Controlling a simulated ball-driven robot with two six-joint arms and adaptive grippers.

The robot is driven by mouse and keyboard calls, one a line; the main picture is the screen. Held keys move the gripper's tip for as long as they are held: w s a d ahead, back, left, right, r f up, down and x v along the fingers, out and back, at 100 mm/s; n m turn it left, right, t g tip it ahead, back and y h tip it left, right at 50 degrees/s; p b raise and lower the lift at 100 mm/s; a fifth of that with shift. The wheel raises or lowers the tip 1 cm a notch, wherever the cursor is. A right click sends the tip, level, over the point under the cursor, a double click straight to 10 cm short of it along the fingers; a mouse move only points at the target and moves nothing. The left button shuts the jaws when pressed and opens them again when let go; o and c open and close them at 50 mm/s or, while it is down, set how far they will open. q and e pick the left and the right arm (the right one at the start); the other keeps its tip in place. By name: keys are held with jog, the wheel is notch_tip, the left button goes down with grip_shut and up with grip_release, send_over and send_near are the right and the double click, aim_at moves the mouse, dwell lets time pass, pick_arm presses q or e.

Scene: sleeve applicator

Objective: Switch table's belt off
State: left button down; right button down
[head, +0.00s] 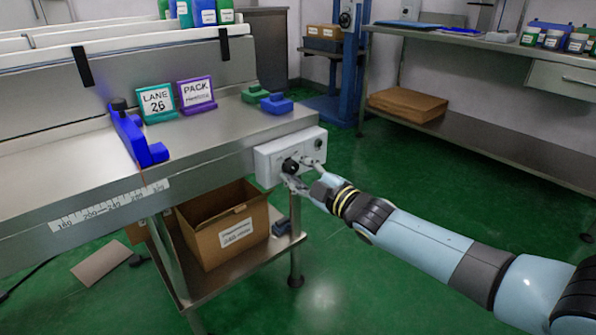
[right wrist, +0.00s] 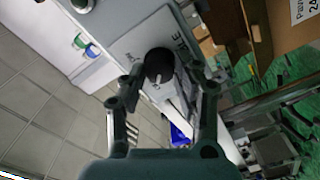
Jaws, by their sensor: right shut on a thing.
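The table (head: 215,133) is a steel conveyor table with a light grey control box (head: 268,163) on its end. A round black knob (head: 290,166) sits on the front of the box, and it also shows in the right wrist view (right wrist: 159,66). My right gripper (head: 299,168) is at the box, with its fingers around the knob. In the right wrist view my right gripper (right wrist: 160,88) has one finger on each side of the knob and is shut on it. The fingers partly cover the knob and the panel. My left gripper is not in view.
A cardboard box (head: 222,228) stands on the shelf under the table. A blue stop (head: 137,136), the lane sign (head: 157,102), the pack sign (head: 196,94) and blue and green blocks (head: 276,103) are on the table. The green floor on the right is clear.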

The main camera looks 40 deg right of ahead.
jog(key=shift+f, duration=0.1)
jog(key=c, duration=1.1)
grip_release()
jog(key=shift+o, duration=0.6)
jog(key=shift+s, duration=0.1)
jog(key=s+d, duration=0.1)
jog(key=s, duration=1)
jog(key=shift+s, duration=0.4)
